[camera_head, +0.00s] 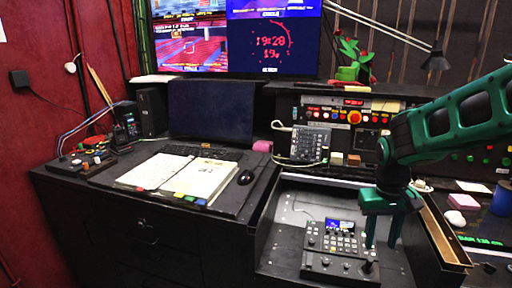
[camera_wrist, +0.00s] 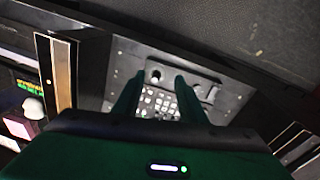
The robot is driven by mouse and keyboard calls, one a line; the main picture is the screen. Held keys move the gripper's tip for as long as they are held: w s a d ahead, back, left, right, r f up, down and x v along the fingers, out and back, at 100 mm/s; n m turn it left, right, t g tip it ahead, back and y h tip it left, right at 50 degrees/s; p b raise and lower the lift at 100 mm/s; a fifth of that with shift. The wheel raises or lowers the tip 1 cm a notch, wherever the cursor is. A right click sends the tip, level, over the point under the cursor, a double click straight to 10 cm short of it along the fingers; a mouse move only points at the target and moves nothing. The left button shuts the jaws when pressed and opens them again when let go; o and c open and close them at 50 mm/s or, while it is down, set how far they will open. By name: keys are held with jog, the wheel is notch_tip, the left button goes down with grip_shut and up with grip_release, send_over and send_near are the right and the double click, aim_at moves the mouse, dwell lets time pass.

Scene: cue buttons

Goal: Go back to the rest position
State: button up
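My gripper (camera_head: 382,244) is green and points down over the right side of the grey panel recess. Its two fingers are apart with nothing between them. In the wrist view the fingers (camera_wrist: 158,88) frame part of the button console, with a gap between them. The console (camera_head: 338,245) is a dark keypad box with pale buttons, a small lit screen and a joystick at its right. The gripper is just right of the keypad. Whether the fingertips touch anything cannot be told.
A wooden-edged tray wall (camera_head: 442,232) stands close to the right of my gripper. Behind are a grey keypad (camera_head: 310,144) and a panel with a red button (camera_head: 354,117).

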jog(key=s+d+r+m, duration=0.1)
jog(key=s+d+m, duration=0.1)
jog(key=s, duration=0.9)
jog(key=s+d+r+m+y, duration=0.1)
jog(key=s+d+m, duration=0.2)
jog(key=s, duration=0.8)
jog(key=shift+s+d+r, duration=0.3)
jog(key=shift+s+d, duration=0.05)
jog(key=shift+d, duration=0.9)
